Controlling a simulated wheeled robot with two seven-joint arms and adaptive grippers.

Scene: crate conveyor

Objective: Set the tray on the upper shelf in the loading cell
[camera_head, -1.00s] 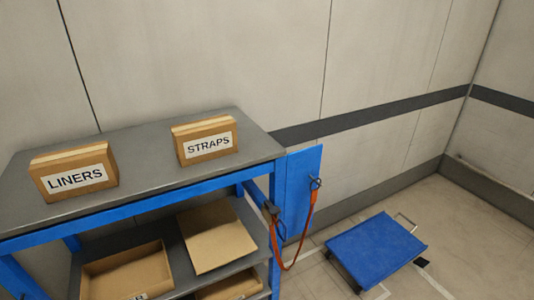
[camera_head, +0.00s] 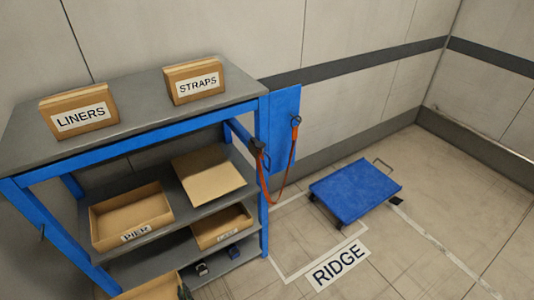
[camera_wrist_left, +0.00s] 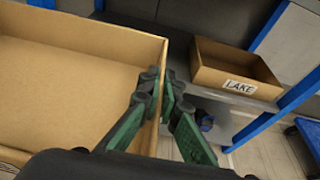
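An open cardboard tray (camera_head: 148,288) shows at the bottom edge of the head view, in front of the blue-framed rack, mostly cut off. It fills the left of the left wrist view (camera_wrist_left: 70,75). My left gripper (camera_wrist_left: 164,82) has one finger inside and one outside the tray's side wall, closed on it near the rim. In the head view only a dark bit of this gripper (camera_head: 184,292) shows. The rack has a grey top board (camera_head: 135,88), a middle shelf (camera_head: 178,205) and a lower shelf (camera_head: 215,275). My right gripper is not in view.
Boxes marked LINERS (camera_head: 79,112) and STRAPS (camera_head: 194,81) stand on the top board. A blue cart (camera_head: 355,190) stands right, near a RIDGE floor label (camera_head: 338,265).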

